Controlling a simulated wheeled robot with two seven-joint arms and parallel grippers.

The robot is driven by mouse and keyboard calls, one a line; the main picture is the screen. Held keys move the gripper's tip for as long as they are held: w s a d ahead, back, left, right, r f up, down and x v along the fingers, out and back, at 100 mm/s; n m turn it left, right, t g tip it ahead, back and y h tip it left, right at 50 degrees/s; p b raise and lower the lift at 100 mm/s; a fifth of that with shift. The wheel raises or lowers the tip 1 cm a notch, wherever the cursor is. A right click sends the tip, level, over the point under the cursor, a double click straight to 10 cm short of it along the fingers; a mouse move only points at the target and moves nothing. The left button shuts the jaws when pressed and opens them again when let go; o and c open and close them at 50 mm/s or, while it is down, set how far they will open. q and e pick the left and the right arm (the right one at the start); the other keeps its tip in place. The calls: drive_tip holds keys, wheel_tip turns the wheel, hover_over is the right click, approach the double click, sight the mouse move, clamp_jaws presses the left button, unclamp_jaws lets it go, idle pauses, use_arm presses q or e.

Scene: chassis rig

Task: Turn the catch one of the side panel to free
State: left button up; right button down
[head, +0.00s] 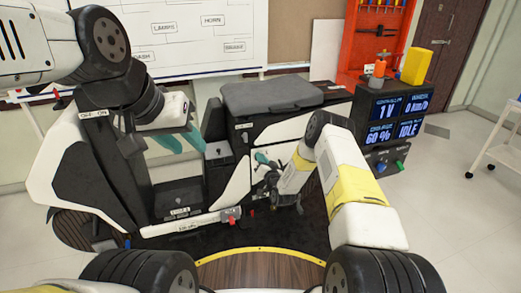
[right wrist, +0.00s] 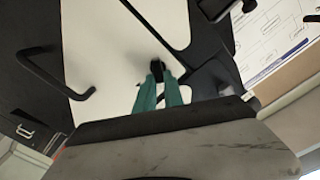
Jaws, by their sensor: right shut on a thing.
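The white side panel (head: 236,188) is on the near side of the chassis rig, and it fills much of the right wrist view (right wrist: 110,45). A small dark catch (right wrist: 157,66) sits near the panel's edge. My right gripper (right wrist: 160,78) is shut on this catch with its teal fingertips. The fingers partly hide the catch, and its exact angle is hard to tell. In the head view my right gripper (head: 262,158) is at the panel, and the catch is too small to make out. My left gripper (head: 186,147) is above the seat area, with its teal fingers apart and empty.
A black bent handle (right wrist: 52,78) stands out from the panel. A grey lid (head: 270,94) tops the rig. A display box (head: 398,115) stands at right, beside a red tool rack (head: 375,35). A white cart (head: 505,150) is at far right.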

drive_tip(key=m, duration=0.3)
drive_tip(key=f+m, duration=0.1)
drive_tip(key=m, duration=0.7)
drive_tip(key=shift+w+d+f, duration=0.1)
drive_tip(key=shift+d+f, duration=0.05)
drive_tip(key=shift+d, duration=0.2)
drive_tip(key=shift+m, duration=0.4)
drive_tip(key=c, duration=1.4)
unclamp_jaws()
drive_tip(key=shift+c, duration=0.2)
drive_tip(key=v, duration=0.8)
drive_tip(key=shift+w, duration=0.1)
